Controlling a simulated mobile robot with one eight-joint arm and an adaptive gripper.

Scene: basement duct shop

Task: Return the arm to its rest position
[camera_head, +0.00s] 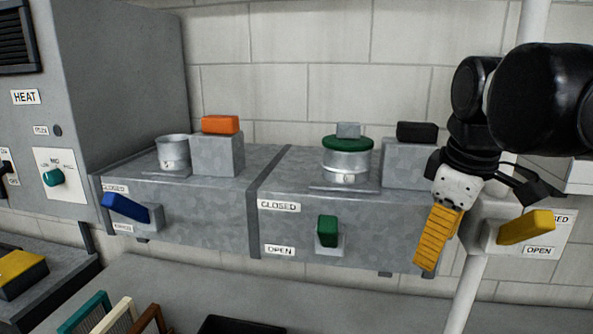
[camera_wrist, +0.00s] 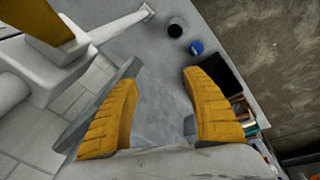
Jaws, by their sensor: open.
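My gripper (camera_head: 432,240) hangs pointing down in the head view, in front of the right end of the grey metal duct (camera_head: 225,215). Its yellow fingers are seen nearly edge-on there. In the wrist view my gripper (camera_wrist: 160,76) has its two yellow fingers well apart, with nothing held between them. The yellow lever (camera_head: 525,228) is just right of the gripper, on a white box by the white pipe. It also shows at the top left of the wrist view (camera_wrist: 40,18), apart from the fingers.
On the duct front are a tilted blue lever (camera_head: 126,207) and an upright green lever (camera_head: 327,231). Orange (camera_head: 221,124) and black (camera_head: 416,132) blocks and a green-lidded can (camera_head: 347,160) sit on top. A grey heater cabinet (camera_head: 110,70) stands left. Coloured panels (camera_head: 110,316) stand below.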

